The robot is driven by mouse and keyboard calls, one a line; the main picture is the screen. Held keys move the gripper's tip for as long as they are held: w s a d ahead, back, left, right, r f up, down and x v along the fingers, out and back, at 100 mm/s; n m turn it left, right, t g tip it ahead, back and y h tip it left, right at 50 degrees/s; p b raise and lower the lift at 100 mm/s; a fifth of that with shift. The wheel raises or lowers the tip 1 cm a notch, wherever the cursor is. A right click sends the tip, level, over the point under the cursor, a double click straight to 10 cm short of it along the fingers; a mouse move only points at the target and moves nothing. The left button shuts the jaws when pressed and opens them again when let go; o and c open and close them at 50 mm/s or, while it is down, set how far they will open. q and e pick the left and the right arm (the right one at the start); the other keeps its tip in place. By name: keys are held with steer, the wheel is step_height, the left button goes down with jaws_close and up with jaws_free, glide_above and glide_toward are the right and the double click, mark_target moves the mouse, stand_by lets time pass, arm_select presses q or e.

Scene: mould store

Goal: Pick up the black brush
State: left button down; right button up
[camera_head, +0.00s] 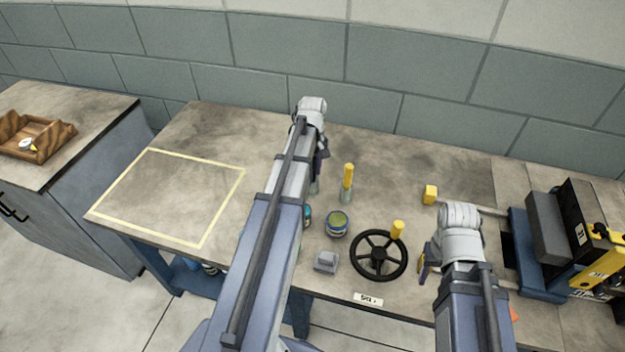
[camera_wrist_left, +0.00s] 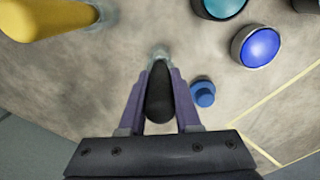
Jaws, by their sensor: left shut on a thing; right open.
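The black brush (camera_wrist_left: 159,98) shows in the left wrist view between the two purple-grey fingers of my left gripper (camera_wrist_left: 160,72). The gripper is shut on its dark handle, and a paler end points away from the fingers. In the head view my left gripper (camera_head: 319,168) is over the middle of the workbench, and my own arm largely hides the brush there. I cannot tell whether the brush touches the bench. My right gripper (camera_head: 424,266) is open and empty, near the bench front, right of the black handwheel.
Machinery (camera_head: 548,240) fills the right end. A taped rectangle (camera_head: 168,198) at left is empty.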

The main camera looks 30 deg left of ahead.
arm_select(q)
steer(key=shift+r, duration=0.1)
stand_by(0.4)
step_height(320, 180, up, 10)
steer(key=p, duration=1)
steer(key=shift+d, duration=0.15)
